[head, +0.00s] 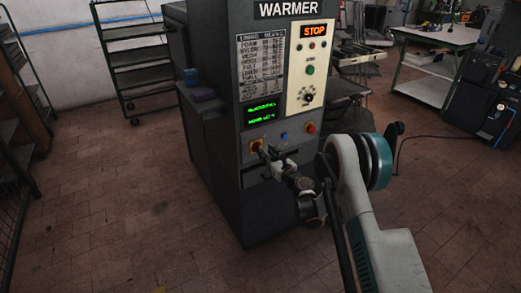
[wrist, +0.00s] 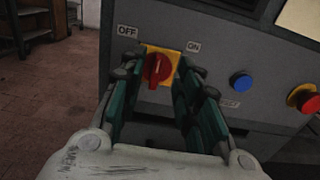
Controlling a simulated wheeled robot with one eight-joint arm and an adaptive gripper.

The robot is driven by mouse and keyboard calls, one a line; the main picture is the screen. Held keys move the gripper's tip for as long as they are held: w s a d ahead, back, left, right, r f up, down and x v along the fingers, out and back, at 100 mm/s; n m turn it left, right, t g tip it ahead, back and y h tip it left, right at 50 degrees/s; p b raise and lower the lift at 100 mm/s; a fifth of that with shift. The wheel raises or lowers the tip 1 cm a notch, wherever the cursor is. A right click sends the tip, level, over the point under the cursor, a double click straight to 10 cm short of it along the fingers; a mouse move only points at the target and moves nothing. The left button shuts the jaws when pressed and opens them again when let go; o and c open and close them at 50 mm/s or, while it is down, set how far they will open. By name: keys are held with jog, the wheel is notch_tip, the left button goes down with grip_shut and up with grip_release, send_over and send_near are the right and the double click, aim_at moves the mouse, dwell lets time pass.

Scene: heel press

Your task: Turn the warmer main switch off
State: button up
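The warmer (head: 215,150) is a tall dark grey cabinet in the middle of the head view. Its main switch is a red rotary knob on a yellow plate (wrist: 174,56), low on the front panel. The red knob (wrist: 157,70) stands roughly upright; I cannot tell clearly which label it points to. The OFF label (wrist: 127,31) is at its upper left and the ON label (wrist: 193,47) at its upper right. My gripper (wrist: 163,72) is open, with one finger on each side of the knob in the picture. Contact is not visible. The switch also shows in the head view (head: 256,145), beside my gripper (head: 266,154).
A blue button (wrist: 241,82) and a red button on a yellow base (wrist: 304,99) sit to the right of the switch. A lit STOP display (head: 314,30) and a green screen (head: 262,112) are above. Shelving (head: 135,55) stands behind; floor is clear at left.

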aim_at(260, 145)
jog(key=b+x, duration=0.1)
jog(key=x, duration=0.5)
jog(key=shift+s, duration=0.1)
grip_shut()
